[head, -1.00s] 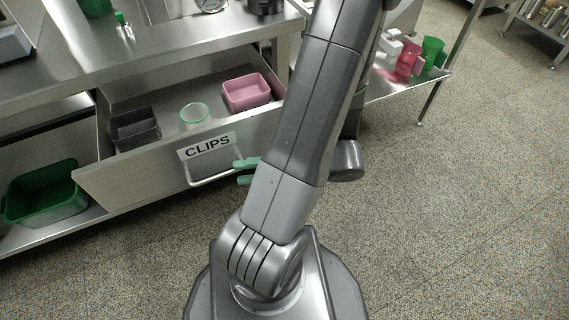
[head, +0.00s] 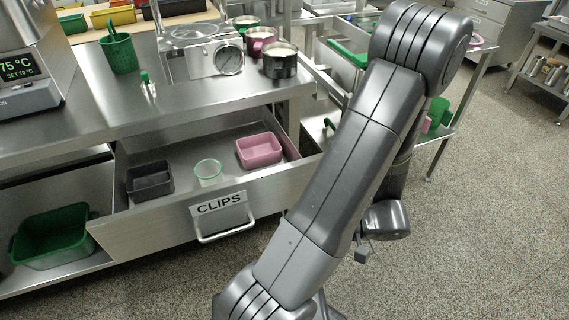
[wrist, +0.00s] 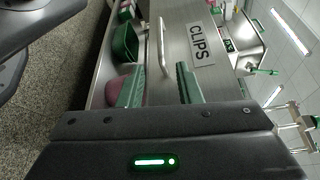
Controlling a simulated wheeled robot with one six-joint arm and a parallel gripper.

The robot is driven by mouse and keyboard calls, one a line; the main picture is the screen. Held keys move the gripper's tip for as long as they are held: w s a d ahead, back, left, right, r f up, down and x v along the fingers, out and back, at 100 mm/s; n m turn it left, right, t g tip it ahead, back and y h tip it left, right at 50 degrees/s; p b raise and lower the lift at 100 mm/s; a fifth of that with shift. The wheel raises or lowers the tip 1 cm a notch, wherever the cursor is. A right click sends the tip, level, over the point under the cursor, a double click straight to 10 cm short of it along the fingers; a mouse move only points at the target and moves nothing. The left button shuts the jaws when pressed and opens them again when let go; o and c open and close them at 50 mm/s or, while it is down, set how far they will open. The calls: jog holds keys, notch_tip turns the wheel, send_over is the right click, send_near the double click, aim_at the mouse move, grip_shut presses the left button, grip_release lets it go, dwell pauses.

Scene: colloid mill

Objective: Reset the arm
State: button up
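My arm rises across the middle of the head view and hides my gripper there. In the wrist view my gripper (wrist: 160,68) shows two green fingers spread apart, with nothing held between them. Beyond the fingers, the front of a drawer labelled CLIPS (wrist: 194,45) and its bar handle (wrist: 163,45) show sideways; the handle lines up with the gap and looks apart from the fingers. In the head view the drawer (head: 157,232) stands open, with its handle (head: 225,236) clear. It holds a dark bin (head: 150,181), a green-rimmed clear cup (head: 208,173) and a pink bin (head: 260,150).
The steel counter (head: 190,98) above carries a gauge box (head: 205,62), several small pots and a green cup (head: 118,54). A green tub (head: 52,237) sits on the lower shelf. Speckled floor (head: 500,230) at right is open.

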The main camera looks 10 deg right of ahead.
aim_at(238, 231)
jog(key=shift+a, duration=0.1)
jog(key=a+b, duration=0.1)
jog(key=a, duration=0.3)
jog(key=w+a+b, duration=0.1)
jog(key=a, duration=0.4)
jog(key=a+f+b, duration=0.1)
jog(key=a, duration=0.3)
jog(key=shift+w+a, duration=0.2)
jog(key=shift+a, duration=0.1)
jog(key=shift+f, duration=0.1)
